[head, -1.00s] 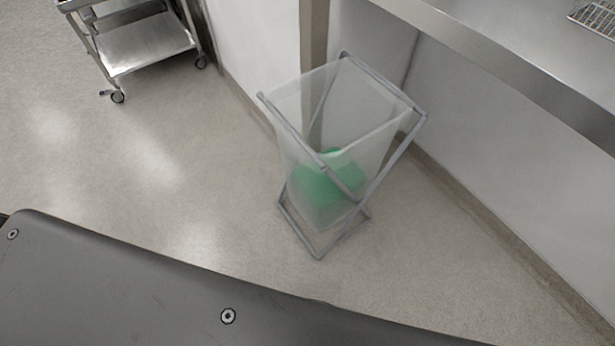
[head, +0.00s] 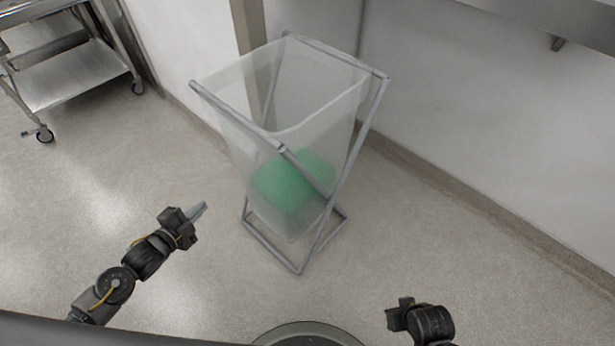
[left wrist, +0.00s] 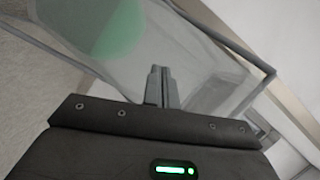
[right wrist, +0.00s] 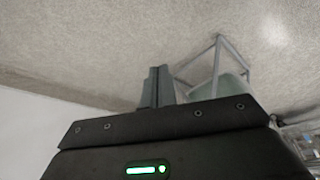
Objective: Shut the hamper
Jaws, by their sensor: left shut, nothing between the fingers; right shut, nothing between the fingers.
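The hamper (head: 235,120) is a translucent bag or bin in a grey tubular folding frame, standing upright on the floor with its top open. A green item (head: 293,182) shows through its wall, low inside. My left gripper (head: 199,211) is shut and empty, in front of the hamper and to its left, apart from it. The left wrist view also shows the hamper (left wrist: 170,50) beyond the shut fingers (left wrist: 161,88). My right gripper, its wrist in the lower right of the head view, is shut and empty in the right wrist view (right wrist: 158,88); part of the hamper frame (right wrist: 222,55) shows beyond it.
A steel wheeled cart (head: 75,75) stands at the far left. A wall and a steel counter (head: 560,25) are behind and to the right of the hamper. The floor (head: 430,240) between my arms and the hamper is clear.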

